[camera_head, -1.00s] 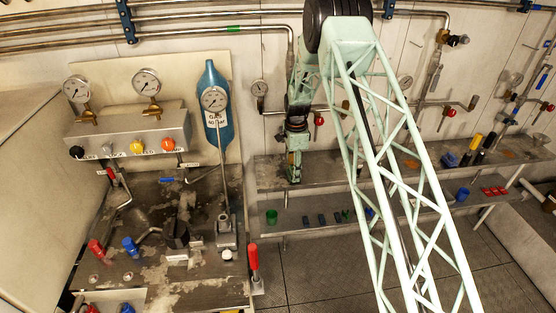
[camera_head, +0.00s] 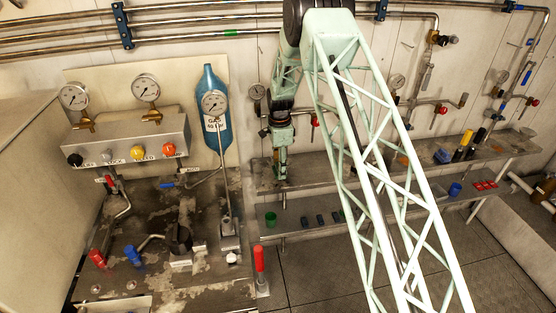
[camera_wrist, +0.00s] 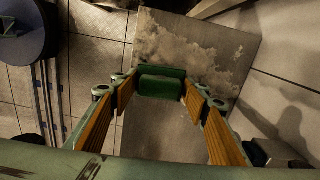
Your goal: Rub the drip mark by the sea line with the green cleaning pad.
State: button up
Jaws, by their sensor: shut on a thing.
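My gripper (camera_wrist: 160,90) is shut on the green cleaning pad (camera_wrist: 162,82), which sits between its two orange-faced fingertips in the wrist view. In the head view my gripper (camera_head: 281,178) points down at the left end of the upper grey shelf (camera_head: 330,174); the pad is too small to make out there. In the wrist view the pad is over a grey metal surface (camera_wrist: 220,50) with a pale mottled patch. I cannot tell whether the pad touches it. An orange-brown patch (camera_head: 402,160) lies on the upper shelf; I cannot tell which patch is the drip mark.
A lower shelf holds a green cup (camera_head: 271,219), small dark blocks and a blue cup (camera_head: 455,189). Black and yellow cylinders (camera_head: 466,140) stand on the upper shelf at right. Pipes with red-handled valves (camera_head: 314,120) line the wall. A stained bench (camera_head: 200,265) is at left.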

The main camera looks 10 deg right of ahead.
jog(key=shift+w+a+r, duration=0.1)
jog(key=shift+w+r, duration=0.1)
jog(key=shift+r, duration=0.4)
jog(key=shift+r+p, duration=0.6)
jog(key=shift+r, duration=1.05)
jog(key=shift+s, duration=0.1)
